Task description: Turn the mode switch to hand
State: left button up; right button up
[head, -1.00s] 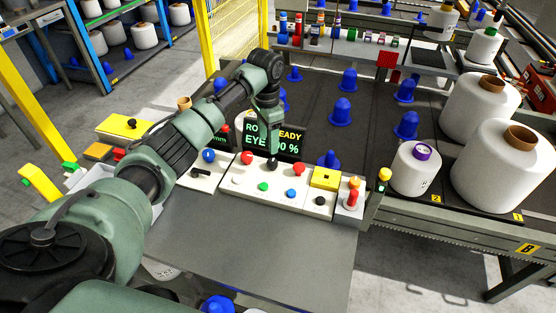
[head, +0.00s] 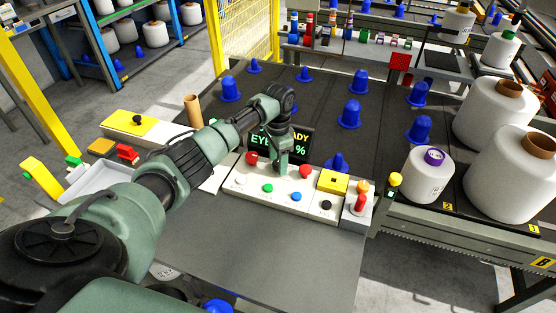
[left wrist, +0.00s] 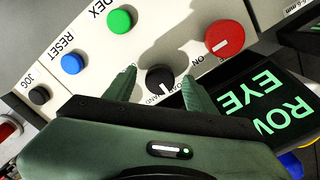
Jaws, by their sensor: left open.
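The mode switch is a black knob (left wrist: 160,78) with a short light mark, on the white control panel (left wrist: 75,30) in the left wrist view. Its lettering is partly covered; an "ON" shows near it. My left gripper (left wrist: 159,75) is open, with one finger on each side of the knob; I cannot tell whether they touch it. In the head view my left gripper (head: 282,168) is over the panel (head: 256,196) and hides the knob. My right gripper is not in view.
A red knob (left wrist: 225,40) is beside the black one. Green (left wrist: 120,18), blue (left wrist: 72,63) and black (left wrist: 39,95) buttons line the panel. A text display (head: 300,140) stands close behind the gripper. A yellow-topped box (head: 332,182) is to the right. The grey tabletop (head: 270,250) in front is clear.

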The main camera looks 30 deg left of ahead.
pick_arm(q)
grip_shut()
jog(key=shift+r+m, duration=0.1)
jog(key=shift+m, duration=0.2)
jog(key=m+p, duration=0.1)
jog(key=m, duration=0.1)
jog(key=shift+m+p, duration=0.3)
jog(key=shift+p, duration=0.05)
jog(key=shift+m, duration=1.2)
jog(key=shift+w+m+p, duration=0.1)
jog(key=shift+m+p, duration=0.35)
jog(key=shift+m, duration=1.05)
